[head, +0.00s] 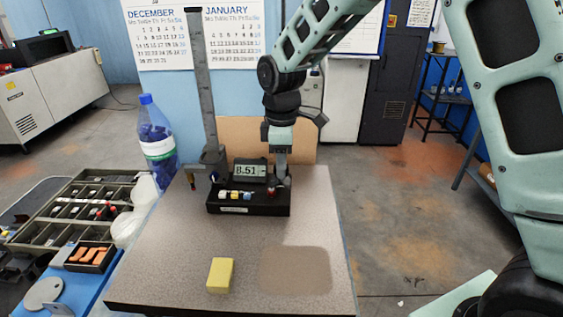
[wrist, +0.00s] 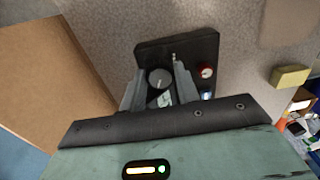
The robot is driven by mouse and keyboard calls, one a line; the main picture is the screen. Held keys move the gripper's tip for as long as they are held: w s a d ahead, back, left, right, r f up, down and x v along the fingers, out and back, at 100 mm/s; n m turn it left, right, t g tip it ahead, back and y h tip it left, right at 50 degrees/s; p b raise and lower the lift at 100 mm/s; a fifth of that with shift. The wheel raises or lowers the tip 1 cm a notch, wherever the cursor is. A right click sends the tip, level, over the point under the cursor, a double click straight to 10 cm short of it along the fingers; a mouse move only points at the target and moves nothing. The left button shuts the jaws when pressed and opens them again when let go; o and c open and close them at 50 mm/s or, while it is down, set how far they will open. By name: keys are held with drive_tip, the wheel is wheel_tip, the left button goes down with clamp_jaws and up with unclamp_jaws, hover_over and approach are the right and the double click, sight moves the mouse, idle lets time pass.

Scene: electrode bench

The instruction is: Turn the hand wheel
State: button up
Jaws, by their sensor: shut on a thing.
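The hand wheel is a round grey knob (wrist: 160,78) on top of a black instrument box (head: 248,209), seen in the wrist view between my two fingers. My gripper (head: 280,181) reaches straight down over the right end of the box, and in the wrist view (wrist: 159,72) its fingers stand on either side of the wheel, shut on it. In the head view the wheel is mostly hidden by the fingers. A small display (head: 250,171) reading about 8.51 stands at the back of the box.
A tall grey column (head: 203,85) rises behind the box. A yellow block (head: 220,274) lies on the speckled bench top (head: 170,250). A blue-capped bottle (head: 157,142) and a parts tray (head: 72,211) stand at the left. The bench front is mostly clear.

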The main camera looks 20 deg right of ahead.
drive_tip(key=m, duration=0.9)
drive_tip(key=shift+r, duration=0.1)
drive_tip(key=m, duration=0.4)
drive_tip(key=shift+m+p, duration=0.4)
drive_tip(key=shift+m, duration=2)
drive_tip(key=shift+w, duration=0.1)
drive_tip(key=o, duration=1)
drive_tip(key=shift+c, duration=0.2)
drive_tip(key=shift+a, duration=0.1)
